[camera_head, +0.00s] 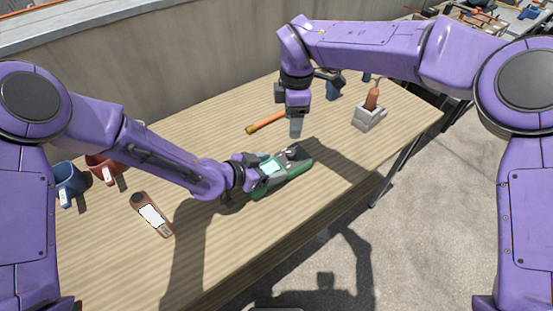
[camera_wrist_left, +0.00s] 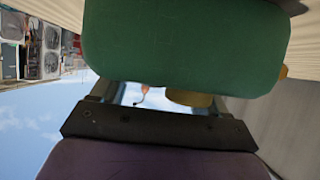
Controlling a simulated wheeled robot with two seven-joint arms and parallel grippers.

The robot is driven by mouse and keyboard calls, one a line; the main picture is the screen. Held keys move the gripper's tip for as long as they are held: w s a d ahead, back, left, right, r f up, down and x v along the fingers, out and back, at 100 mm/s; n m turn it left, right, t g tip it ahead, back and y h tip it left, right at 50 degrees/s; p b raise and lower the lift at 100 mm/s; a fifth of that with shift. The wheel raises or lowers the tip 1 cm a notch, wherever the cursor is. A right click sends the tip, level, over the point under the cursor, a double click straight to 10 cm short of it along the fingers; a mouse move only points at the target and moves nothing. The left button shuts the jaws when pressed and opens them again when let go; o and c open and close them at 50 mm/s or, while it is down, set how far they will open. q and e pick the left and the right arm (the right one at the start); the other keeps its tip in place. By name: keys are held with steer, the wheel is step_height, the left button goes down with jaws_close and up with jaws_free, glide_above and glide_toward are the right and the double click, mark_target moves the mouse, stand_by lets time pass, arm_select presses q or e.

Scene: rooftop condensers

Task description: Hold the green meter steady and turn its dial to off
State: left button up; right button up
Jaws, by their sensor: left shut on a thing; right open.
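The green meter (camera_head: 300,167) lies on the wooden table near its front edge, with a pale screen facing up. Its near end also fills the top of the left wrist view (camera_wrist_left: 185,45). My left gripper (camera_head: 263,172) is shut on the meter at its left part. A dark shape, perhaps the dial (camera_head: 292,153), shows on the meter's right half; its setting is too small to read. My right gripper (camera_head: 295,128) is open and points down, just above and behind the meter's right half, apart from it as far as I can tell.
An orange-handled tool (camera_head: 266,123) lies behind. A grey block holder (camera_head: 369,118) with a brown-handled item stands at the right. The table's front right is clear.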

mark_target(292, 152)
step_height(292, 152, down, 11)
steer(key=n, duration=1.1)
steer(key=shift+d+r+n, duration=0.1)
steer(key=shift+r+n, duration=0.1)
steer(key=shift+n, duration=0.1)
steer(key=c, duration=1)
